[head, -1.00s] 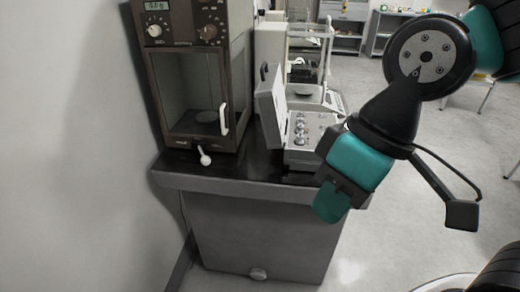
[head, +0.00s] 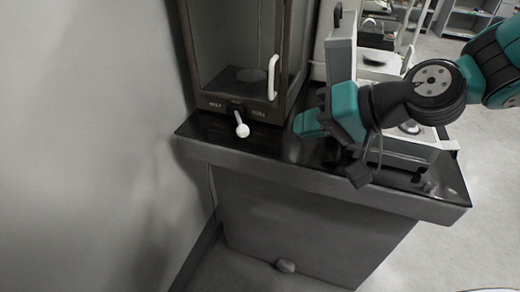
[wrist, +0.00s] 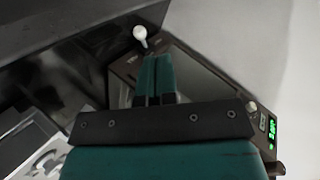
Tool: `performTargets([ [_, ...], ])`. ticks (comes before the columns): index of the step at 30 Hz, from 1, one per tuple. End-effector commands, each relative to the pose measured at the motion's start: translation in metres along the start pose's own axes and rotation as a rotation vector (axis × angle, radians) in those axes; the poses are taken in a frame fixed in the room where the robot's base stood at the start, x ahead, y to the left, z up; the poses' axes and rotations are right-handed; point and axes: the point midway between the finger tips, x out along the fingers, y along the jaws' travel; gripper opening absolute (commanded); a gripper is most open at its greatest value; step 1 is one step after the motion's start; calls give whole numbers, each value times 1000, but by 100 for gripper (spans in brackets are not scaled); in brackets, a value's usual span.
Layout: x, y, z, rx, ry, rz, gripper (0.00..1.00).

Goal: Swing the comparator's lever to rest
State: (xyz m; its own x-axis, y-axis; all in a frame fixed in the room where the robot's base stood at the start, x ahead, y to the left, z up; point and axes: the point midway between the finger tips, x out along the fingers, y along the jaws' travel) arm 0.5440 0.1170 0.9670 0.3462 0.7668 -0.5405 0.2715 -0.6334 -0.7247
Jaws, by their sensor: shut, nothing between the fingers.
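The comparator (head: 240,107) is a tall brown cabinet with a glass front and a white door handle (head: 272,77). Its lever (head: 241,124), a short white arm with a round knob, sticks out under the door between small labels. It hangs downward with the knob slightly to the right. The lever's knob also shows in the wrist view (wrist: 140,33), just beyond my fingertips. My gripper (head: 303,123) is shut and empty, to the right of the lever and apart from it. Its two teal fingers lie side by side in the wrist view (wrist: 156,60).
The comparator stands on a dark-topped grey table (head: 330,185) near the wall at left. A grey instrument with a raised lid (head: 341,50) stands to its right, partly behind my arm. The tabletop between lever and gripper looks clear.

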Motion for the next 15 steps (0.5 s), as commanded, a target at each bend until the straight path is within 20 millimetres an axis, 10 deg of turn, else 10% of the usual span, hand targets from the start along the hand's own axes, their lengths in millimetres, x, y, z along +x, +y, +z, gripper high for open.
performTargets([
  [6,45,76,-32,272,292,-90,0],
  [15,66,84,-52,327,361,-105,0],
])
